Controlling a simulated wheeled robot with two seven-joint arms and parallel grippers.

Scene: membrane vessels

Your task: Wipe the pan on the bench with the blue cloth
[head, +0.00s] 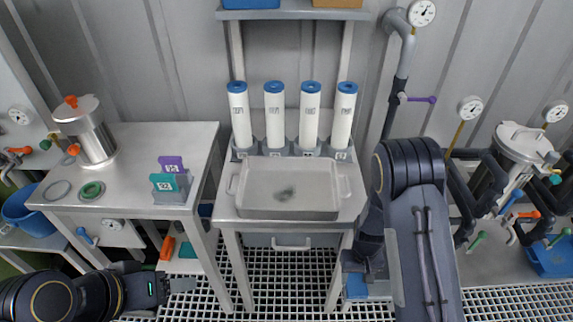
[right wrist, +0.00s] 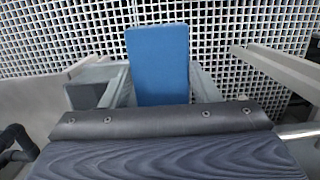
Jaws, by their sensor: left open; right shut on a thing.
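The pan (head: 260,206), a shallow grey rectangular tray with a handle at each end, sits on the middle bench (head: 225,212). A dark smudge (head: 285,193) marks its floor. My right gripper (head: 366,288) is shut on the blue cloth (head: 356,284), low beside the bench's right front leg, below the bench top. In the right wrist view the cloth (right wrist: 158,62) is a flat blue rectangle between the fingers, over the floor grating. My left gripper (head: 182,284) is open and empty at lower left, in front of the left table and away from the pan.
White cylinders with blue caps (head: 274,115) stand in a row behind the pan. Pipes (head: 398,85) and a vessel (head: 515,150) are at right. Grating floor (head: 280,262) is open in front.

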